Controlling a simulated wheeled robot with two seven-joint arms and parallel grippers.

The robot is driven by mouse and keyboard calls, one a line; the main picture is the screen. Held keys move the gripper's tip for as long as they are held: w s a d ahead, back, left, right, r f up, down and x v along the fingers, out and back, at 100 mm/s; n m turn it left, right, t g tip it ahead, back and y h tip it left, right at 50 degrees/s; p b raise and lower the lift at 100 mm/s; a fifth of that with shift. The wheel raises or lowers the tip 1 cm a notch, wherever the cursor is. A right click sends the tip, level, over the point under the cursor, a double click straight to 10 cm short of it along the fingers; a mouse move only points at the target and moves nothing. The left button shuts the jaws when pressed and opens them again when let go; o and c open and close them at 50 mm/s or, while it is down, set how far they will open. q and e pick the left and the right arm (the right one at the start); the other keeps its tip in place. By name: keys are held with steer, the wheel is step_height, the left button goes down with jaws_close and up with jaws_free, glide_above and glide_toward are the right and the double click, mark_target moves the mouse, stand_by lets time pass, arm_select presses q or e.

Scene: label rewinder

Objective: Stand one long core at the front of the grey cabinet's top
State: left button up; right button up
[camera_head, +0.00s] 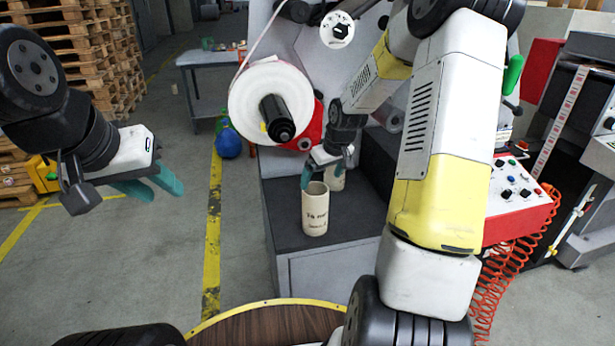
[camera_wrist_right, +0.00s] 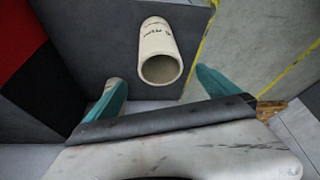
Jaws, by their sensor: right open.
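A long cream core (camera_head: 315,212) with dark writing stands upright at the front of the grey cabinet's dark top (camera_head: 284,215). It also shows in the right wrist view (camera_wrist_right: 157,45), its open end towards the camera. My right gripper (camera_head: 327,174) is open just behind and above this core; in the wrist view its teal fingers (camera_wrist_right: 160,92) are spread apart, with the core beyond them and clear of both. A second pale core (camera_head: 336,181) stands behind, partly hidden by the gripper. My left gripper (camera_head: 152,188) is open and empty over the floor at the left.
The rewinder's white roll (camera_head: 268,102) on a black spindle (camera_head: 279,124) hangs behind and left of the right gripper. A red control panel (camera_head: 515,205) stands at the right with a coiled red hose (camera_head: 488,295). A round wooden table (camera_head: 265,326) is nearest.

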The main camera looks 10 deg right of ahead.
steer(key=shift+v, duration=0.9)
steer(key=s+a+r+m+t, duration=0.1)
steer(key=s+a+r, duration=0.1)
steer(key=s+r, duration=0.7)
steer(key=s+a+r+m, duration=0.1)
steer(key=s+a+r, duration=0.1)
steer(key=s+r, duration=0.6)
steer(key=s+a+r+m, duration=0.1)
steer(key=s+a+r, duration=0.1)
steer(key=s, duration=0.9)
steer(key=shift+s+r+t+y, duration=0.15)
steer(key=shift+r+t+y, duration=0.15)
steer(key=shift+t, duration=0.1)
steer(key=shift+a, duration=0.1)
steer(key=shift+c, duration=0.2)
